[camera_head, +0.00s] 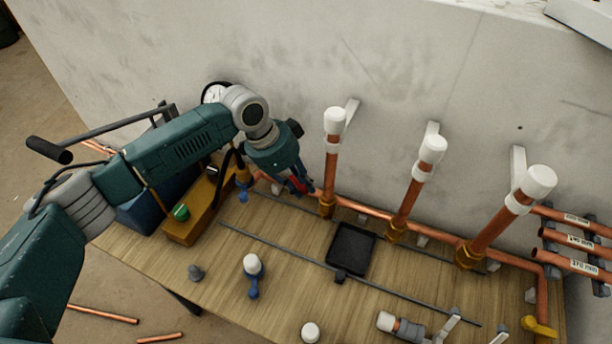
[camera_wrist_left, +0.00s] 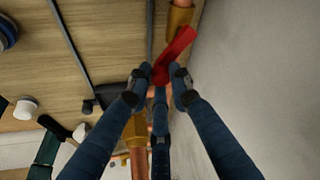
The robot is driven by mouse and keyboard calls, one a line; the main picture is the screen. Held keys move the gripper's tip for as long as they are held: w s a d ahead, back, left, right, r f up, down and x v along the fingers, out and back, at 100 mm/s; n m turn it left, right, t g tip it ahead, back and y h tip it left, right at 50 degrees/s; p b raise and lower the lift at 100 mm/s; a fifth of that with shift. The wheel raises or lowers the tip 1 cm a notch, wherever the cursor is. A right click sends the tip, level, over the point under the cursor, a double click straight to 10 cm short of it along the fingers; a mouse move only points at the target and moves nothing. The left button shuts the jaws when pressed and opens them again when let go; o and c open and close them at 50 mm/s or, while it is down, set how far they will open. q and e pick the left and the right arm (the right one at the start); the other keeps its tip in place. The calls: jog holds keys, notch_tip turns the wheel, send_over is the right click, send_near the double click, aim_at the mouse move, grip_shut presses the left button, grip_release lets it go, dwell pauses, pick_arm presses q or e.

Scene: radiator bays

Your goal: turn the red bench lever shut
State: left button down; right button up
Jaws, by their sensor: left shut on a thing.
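The red bench lever (camera_wrist_left: 176,52) shows in the left wrist view as a flat red handle, slanting from beside a brass fitting (camera_wrist_left: 179,18) down to my fingers. My left gripper (camera_wrist_left: 160,78) is shut on its near end, with fingers on both sides. In the head view, my left gripper (camera_head: 301,187) is low by the copper pipe along the wall, left of the first upright pipe. Only a small bit of the red lever (camera_head: 297,185) shows there; my gripper hides most of it. My right gripper is not in view.
Upright copper pipes with white caps (camera_head: 432,150) stand along the wall, right of my left arm. A black tray (camera_head: 351,249) lies on the wooden bench (camera_head: 300,280). A yellow box (camera_head: 196,216) with a green button is at the left. A yellow lever (camera_head: 538,327) is at lower right.

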pick_arm(q)
jog(key=shift+a+r+m+g, duration=0.2)
jog(key=shift+a+m+g, duration=0.15)
jog(key=shift+m, duration=0.55)
jog(key=shift+w+a+m+g+y+b, duration=0.15)
jog(key=shift+a+m+g+b, duration=0.5)
jog(key=shift+m, duration=0.9)
jog(key=shift+a+m+g+y+b, duration=0.35)
jog(key=shift+a+m+b, duration=0.55)
jog(key=shift+m, duration=0.7)
jog(key=shift+w+a+m+g+y+b, duration=0.1)
jog(key=shift+a+m+g+b, duration=0.45)
jog(key=shift+m+b, duration=0.75)
jog(key=shift+m+p, duration=0.3)
jog(key=shift+m, duration=0.05)
jog(key=c, duration=1.6)
grip_release()
jog(key=shift+s, duration=0.1)
